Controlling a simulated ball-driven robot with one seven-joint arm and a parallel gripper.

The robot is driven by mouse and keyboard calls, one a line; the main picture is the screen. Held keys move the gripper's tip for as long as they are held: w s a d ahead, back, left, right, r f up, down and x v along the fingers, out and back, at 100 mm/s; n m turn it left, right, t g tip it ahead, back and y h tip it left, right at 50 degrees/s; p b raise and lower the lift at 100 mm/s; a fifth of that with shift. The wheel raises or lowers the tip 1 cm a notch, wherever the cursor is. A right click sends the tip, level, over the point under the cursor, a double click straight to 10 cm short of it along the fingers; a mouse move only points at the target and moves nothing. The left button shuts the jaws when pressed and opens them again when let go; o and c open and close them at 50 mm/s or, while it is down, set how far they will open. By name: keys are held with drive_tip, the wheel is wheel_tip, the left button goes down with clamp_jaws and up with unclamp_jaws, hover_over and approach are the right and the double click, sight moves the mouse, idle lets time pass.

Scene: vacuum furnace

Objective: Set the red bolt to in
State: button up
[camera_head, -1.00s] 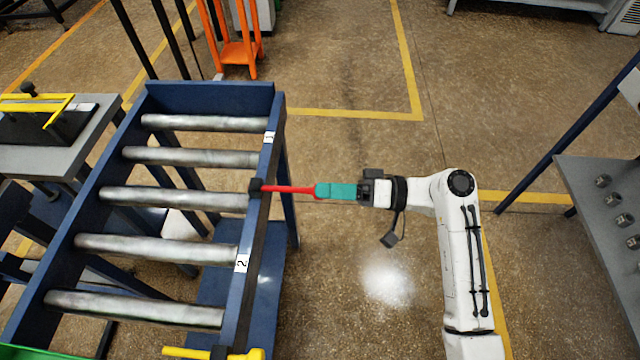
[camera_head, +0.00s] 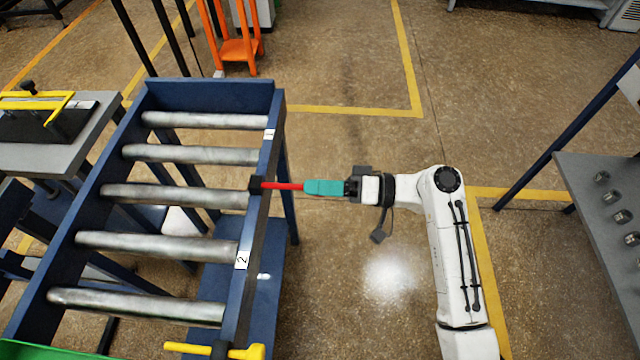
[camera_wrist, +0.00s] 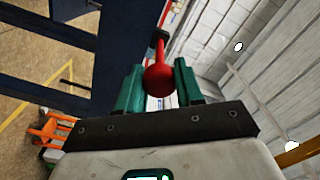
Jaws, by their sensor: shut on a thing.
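The red bolt (camera_head: 284,186) sticks out to the right from a black block (camera_head: 256,184) on the right side rail of the blue roller frame (camera_head: 210,92). My gripper (camera_head: 318,187) has teal fingers and is shut on the outer end of the red bolt. In the wrist view the bolt's round red knob (camera_wrist: 159,79) sits between my two teal fingers (camera_wrist: 160,88). The bolt's inner end is hidden in and behind the black block.
A yellow bolt (camera_head: 215,350) sits lower on the same rail. Labels "1" (camera_head: 269,135) and "2" (camera_head: 242,260) mark the rail. A grey table (camera_head: 600,240) with metal parts stands at the right. The floor between is clear.

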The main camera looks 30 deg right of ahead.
sight(281, 185)
clamp_jaws()
drive_tip(key=b+x, duration=0.1)
drive_tip(key=x, duration=0.6)
drive_tip(key=shift+w, duration=0.15)
drive_tip(key=shift+a, duration=0.1)
drive_tip(key=o, duration=0.8)
unclamp_jaws()
drive_tip(key=shift+a, duration=0.1)
drive_tip(key=shift+o, duration=0.3)
drive_tip(key=b+v, duration=0.1)
drive_tip(key=v, duration=0.9)
drive_tip(key=shift+s+d+b, duration=0.2)
drive_tip(key=shift+d+b, duration=0.15)
